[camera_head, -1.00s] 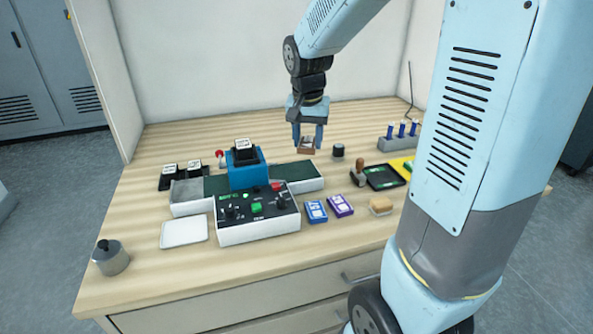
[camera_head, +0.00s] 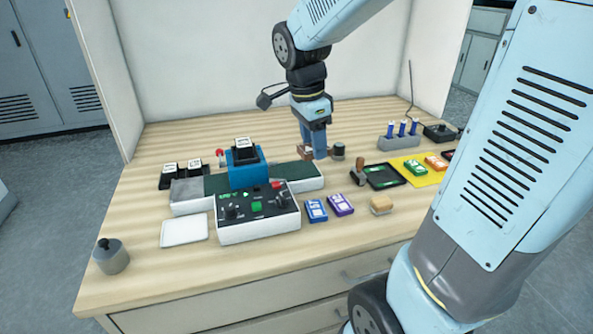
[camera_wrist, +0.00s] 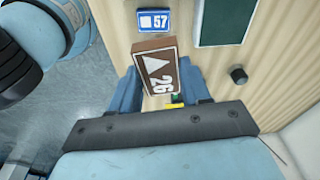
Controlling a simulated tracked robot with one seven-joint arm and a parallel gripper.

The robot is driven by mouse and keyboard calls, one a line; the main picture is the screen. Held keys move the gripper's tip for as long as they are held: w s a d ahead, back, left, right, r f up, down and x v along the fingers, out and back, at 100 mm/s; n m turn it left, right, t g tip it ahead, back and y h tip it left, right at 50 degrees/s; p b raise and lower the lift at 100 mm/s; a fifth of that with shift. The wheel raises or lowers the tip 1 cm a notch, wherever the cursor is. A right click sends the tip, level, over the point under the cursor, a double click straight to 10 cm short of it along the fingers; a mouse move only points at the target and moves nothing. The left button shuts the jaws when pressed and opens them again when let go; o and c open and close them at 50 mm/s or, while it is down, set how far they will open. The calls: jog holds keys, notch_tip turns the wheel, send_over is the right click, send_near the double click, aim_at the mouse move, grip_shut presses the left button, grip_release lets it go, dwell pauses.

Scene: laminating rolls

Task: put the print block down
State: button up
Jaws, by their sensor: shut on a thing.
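My gripper (camera_head: 318,150) is over the back middle of the table, to the right of the blue stamping machine (camera_head: 246,172). In the head view the block (camera_head: 305,153) is small and partly hidden by the fingers. I cannot tell whether its underside touches the table. A blue "57" block (camera_wrist: 154,21) and a purple block (camera_head: 340,204) lie flat towards the table's front.
A black round knob (camera_head: 338,150) stands close right of my gripper. A wooden-handled stamp (camera_head: 359,172) and a black ink pad (camera_head: 384,177) lie front right. A yellow mat (camera_head: 427,178) holds green and orange blocks. A grey rack (camera_head: 398,142) with blue-topped tubes stands behind. The back-left table is clear.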

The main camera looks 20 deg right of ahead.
jog(key=shift+s+r+m, duration=0.1)
jog(key=shift+s+m, duration=0.2)
jog(key=shift+m, duration=0.2)
jog(key=w+f, duration=0.4)
jog(key=w, duration=0.5)
send_over(295, 169)
jog(key=f, duration=0.5)
jog(key=shift+s+a+f, duration=0.25)
jog(key=shift+s, duration=0.1)
jog(key=shift+w+f, duration=0.25)
jog(key=shift+f, duration=1.5)
jog(key=o, duration=1)
jog(key=shift+f, duration=0.1)
jog(key=shift+o, duration=0.2)
